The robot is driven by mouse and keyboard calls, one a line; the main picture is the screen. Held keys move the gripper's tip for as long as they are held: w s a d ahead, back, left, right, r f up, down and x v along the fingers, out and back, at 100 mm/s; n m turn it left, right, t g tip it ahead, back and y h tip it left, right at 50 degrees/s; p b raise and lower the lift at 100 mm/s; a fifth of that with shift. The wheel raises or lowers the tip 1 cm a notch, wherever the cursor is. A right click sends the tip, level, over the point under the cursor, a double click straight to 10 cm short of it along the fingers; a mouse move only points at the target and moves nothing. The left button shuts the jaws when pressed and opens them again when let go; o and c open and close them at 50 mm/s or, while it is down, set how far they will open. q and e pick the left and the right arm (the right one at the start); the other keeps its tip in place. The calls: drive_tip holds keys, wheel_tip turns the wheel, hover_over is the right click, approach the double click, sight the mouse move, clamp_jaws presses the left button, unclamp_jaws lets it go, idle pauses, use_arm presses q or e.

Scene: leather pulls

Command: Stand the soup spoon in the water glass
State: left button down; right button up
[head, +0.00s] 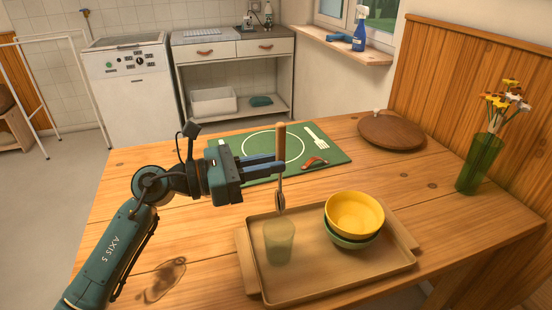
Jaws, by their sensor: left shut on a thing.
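The soup spoon (280,140) has a wooden handle and a metal neck and bowl. It hangs upright with its bowl down. My left gripper (279,169) is shut on its handle and hides part of it. The water glass (279,243) is a greenish, see-through tumbler standing upright on the left part of the wooden tray (330,286). The spoon's bowl shows just above the glass's rim in the picture. I cannot tell whether it is exactly over the opening. My right gripper is out of view.
Stacked yellow and green bowls (354,214) stand on the tray, right of the glass. A round wooden board (392,132) and a green flower vase (480,163) stand farther right.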

sight(278, 206)
use_arm(q)
drive_tip(key=shift+f+b, duration=2.9)
drive_tip(key=shift+f, duration=1.25)
drive_tip(key=shift+f+b, duration=0.85)
drive_tip(key=shift+f, duration=0.35)
drive_tip(key=shift+f+b, duration=0.55)
drive_tip(key=shift+f, duration=0.3)
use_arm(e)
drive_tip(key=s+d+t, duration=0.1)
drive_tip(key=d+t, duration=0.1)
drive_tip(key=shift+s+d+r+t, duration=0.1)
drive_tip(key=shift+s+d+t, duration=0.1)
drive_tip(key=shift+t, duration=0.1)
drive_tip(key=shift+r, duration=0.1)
use_arm(q)
drive_tip(key=c, duration=1.3)
unclamp_jaws()
drive_tip(key=shift+c, duration=0.2)
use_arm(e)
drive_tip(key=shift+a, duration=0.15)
